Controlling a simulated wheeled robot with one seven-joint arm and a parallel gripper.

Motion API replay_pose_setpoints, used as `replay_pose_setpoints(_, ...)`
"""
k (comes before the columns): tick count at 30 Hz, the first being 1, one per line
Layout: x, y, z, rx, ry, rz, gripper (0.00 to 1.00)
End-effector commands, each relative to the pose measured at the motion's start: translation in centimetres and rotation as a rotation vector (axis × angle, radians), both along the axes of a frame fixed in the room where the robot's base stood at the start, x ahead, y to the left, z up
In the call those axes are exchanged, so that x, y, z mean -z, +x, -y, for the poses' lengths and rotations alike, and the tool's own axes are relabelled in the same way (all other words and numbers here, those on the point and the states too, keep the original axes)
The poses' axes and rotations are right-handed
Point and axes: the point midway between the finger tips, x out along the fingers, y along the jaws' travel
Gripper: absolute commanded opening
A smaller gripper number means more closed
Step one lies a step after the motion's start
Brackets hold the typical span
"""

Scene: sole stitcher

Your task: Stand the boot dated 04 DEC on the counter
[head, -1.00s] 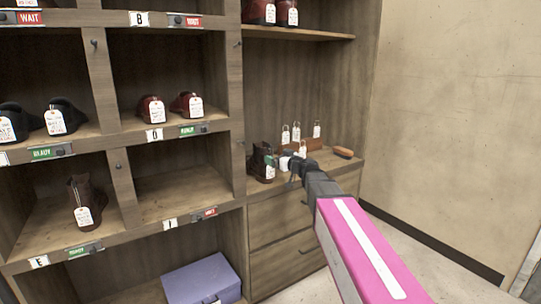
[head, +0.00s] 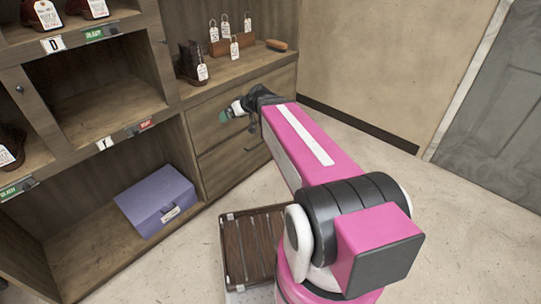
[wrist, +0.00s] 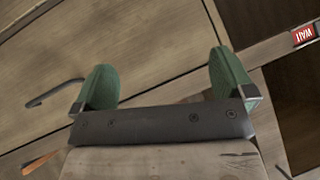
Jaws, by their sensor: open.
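A dark brown boot (head: 190,62) stands upright at the left end of the wooden counter (head: 235,70), with a white tag (head: 202,72) hanging on it. The tag's date is too small to read. My gripper (head: 232,112) is below the counter top, in front of the drawers and apart from the boot. In the wrist view my gripper (wrist: 162,80) shows two green fingertips spread wide, with nothing between them but the wooden front behind. The boot is not clearly visible in the wrist view.
A rack with several white tags (head: 232,44) and a brush (head: 277,45) are on the counter. Cubbies at left hold more tagged footwear, including a brown one (head: 10,147). A purple box (head: 155,200) sits in the low cubby. Open floor (head: 480,230) lies right.

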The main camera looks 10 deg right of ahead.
Motion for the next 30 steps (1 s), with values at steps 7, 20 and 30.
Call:
replay_pose_setpoints(7,9.2,-8.9,7.1,0.246,-0.292,-0.452,1.00)
replay_pose_setpoints(20,12.5,-14.2,12.7,0.511,-0.527,-0.661,1.00)
replay_pose_setpoints(30,12.5,-14.1,12.7,0.509,-0.524,-0.659,1.00)
